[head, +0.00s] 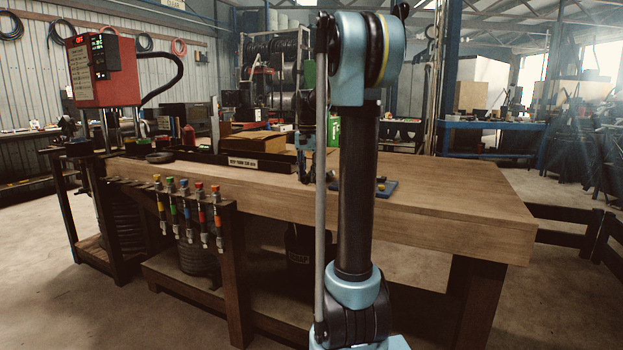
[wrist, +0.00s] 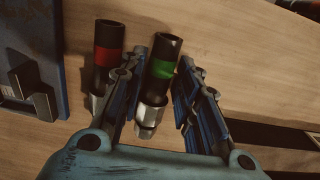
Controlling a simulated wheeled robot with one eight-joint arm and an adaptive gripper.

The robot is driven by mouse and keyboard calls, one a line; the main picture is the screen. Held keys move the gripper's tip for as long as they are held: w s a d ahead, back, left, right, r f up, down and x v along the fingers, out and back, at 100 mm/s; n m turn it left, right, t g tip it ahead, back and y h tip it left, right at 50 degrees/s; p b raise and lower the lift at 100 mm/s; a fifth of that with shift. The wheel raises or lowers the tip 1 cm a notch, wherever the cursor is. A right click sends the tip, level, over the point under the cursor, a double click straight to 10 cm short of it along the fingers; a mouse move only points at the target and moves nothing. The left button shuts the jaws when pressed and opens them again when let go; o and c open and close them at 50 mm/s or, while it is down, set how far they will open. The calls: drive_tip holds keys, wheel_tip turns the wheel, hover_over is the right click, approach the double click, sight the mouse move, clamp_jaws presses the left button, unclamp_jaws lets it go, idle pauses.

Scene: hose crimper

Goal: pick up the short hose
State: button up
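Two black hose pieces with metal end fittings show in the wrist view on the wooden bench top. One has a green band (wrist: 160,70) and lies between my gripper's fingers. The other has a red band (wrist: 108,56) and lies just left of the left finger. They look similar in length, so I cannot tell which is the short hose. My gripper (wrist: 162,64) is open, with a finger on each side of the green-banded hose and a visible gap at the right. In the head view my arm hides both hoses.
A blue plate with dark metal blocks (wrist: 35,92) lies left of the hoses. In the head view, the bench (head: 450,195) is clear at its right end. A red crimping machine (head: 103,70) stands far left. Colour-banded hoses (head: 187,215) hang on the bench front.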

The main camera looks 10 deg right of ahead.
clamp_jaws()
drive_tip(key=shift+r, duration=0.1)
